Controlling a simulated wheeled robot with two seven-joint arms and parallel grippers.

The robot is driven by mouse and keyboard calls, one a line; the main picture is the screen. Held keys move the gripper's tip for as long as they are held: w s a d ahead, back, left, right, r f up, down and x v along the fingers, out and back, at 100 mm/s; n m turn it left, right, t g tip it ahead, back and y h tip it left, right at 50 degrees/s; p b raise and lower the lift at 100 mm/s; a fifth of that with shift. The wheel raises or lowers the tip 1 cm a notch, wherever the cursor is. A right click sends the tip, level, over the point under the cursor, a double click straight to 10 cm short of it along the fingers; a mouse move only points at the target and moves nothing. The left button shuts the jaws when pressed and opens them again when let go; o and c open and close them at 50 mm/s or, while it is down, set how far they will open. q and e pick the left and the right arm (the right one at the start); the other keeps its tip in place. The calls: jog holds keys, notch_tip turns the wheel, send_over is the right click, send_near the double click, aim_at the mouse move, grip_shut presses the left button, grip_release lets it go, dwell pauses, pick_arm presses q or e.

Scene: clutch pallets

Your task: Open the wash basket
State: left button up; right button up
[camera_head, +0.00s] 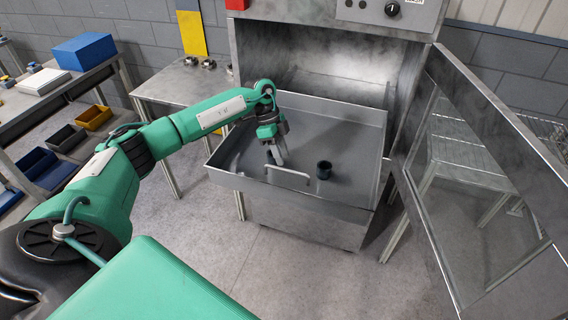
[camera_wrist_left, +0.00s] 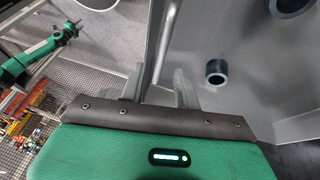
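The wash basket (camera_head: 225,178) is a wide grey metal tray at the front of the washing machine, with a bar handle (camera_head: 288,174) at its front wall. My left gripper (camera_head: 277,158) points down over the basket beside the handle. In the left wrist view its fingers (camera_wrist_left: 160,88) stand apart, and the handle bar (camera_wrist_left: 168,35) runs toward the gap between them. I cannot tell whether they touch it. A dark hollow cylinder (camera_head: 324,169) stands in the basket; it also shows in the left wrist view (camera_wrist_left: 217,71). A second ring-like part (camera_wrist_left: 290,5) shows there.
The machine's glass door (camera_head: 465,160) stands swung open on the right. A metal table (camera_head: 165,88) with small parts is behind left, and a shelf with bins (camera_head: 93,117) at far left. A green arm (camera_wrist_left: 40,58) shows in the left wrist view. Floor in front is clear.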

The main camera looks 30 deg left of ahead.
pick_arm(q)
jog(key=s+b+v, duration=0.1)
jog(key=b+v, duration=0.2)
jog(key=v, duration=0.7)
jog(key=shift+w+a+r, duration=0.15)
jog(key=shift+w+r, duration=0.1)
jog(key=shift+w, duration=0.3)
